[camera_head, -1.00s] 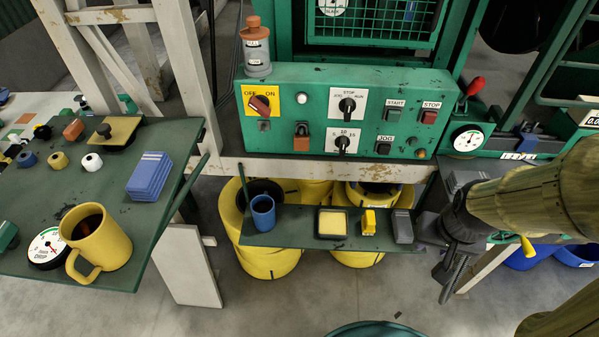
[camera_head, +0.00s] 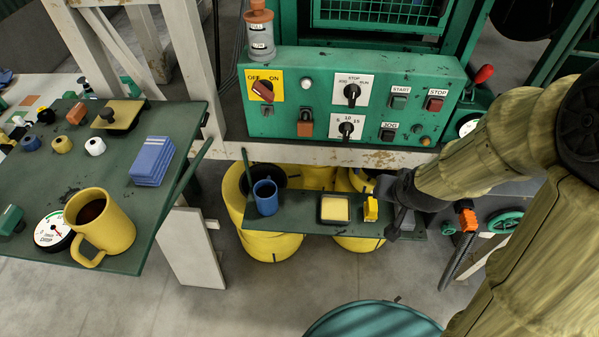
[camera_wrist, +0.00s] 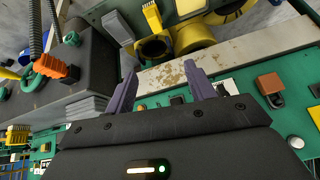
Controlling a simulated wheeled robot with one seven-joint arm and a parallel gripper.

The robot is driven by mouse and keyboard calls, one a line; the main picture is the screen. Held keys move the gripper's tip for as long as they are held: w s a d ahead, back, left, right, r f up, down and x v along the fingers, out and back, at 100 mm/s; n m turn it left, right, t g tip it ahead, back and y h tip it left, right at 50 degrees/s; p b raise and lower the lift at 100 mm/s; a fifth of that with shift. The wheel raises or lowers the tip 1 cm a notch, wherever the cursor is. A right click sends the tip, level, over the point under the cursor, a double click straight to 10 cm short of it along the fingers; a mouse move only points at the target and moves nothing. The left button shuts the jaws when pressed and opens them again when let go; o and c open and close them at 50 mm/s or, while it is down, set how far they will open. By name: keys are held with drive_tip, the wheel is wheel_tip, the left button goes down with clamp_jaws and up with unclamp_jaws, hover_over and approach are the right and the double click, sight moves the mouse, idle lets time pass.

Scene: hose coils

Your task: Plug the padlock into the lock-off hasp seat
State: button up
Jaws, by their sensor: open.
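The padlock (camera_head: 305,125) has an orange-brown body and a dark shackle. It hangs upright on the front of the green control panel, below the white lamp. It also shows in the wrist view as a brown block (camera_wrist: 270,84) at the right. What looks like the hasp seat (camera_head: 267,111) is a small grey piece under the yellow OFF/ON plate, left of the padlock. My gripper (camera_head: 392,228) is low and right of the padlock, by the right end of the small shelf. In the wrist view its two fingers (camera_wrist: 160,70) are apart with nothing between them.
The small green shelf (camera_head: 290,225) bears a blue cup (camera_head: 265,196), a yellow-filled tray (camera_head: 334,209) and a yellow block (camera_head: 370,209). A worn white beam (camera_head: 330,153) runs under the panel. A side table at left holds a yellow mug (camera_head: 105,230) and blue blocks (camera_head: 152,160).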

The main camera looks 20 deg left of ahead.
drive_tip(key=w+a+t+y+p, duration=0.1)
drive_tip(key=w+a+t+y, duration=0.15)
drive_tip(key=a+t, duration=0.75)
drive_tip(key=s+a+r+n+t+p, duration=0.1)
drive_tip(key=s+a+r, duration=0.2)
drive_tip(key=s+a, duration=0.3)
drive_tip(key=a, duration=0.4)
drive_tip(key=shift+s+a+r+n+t, duration=0.25)
drive_tip(key=shift+s+n+t, duration=0.05)
drive_tip(key=shift+s, duration=0.05)
drive_tip(key=shift+w+f, duration=0.1)
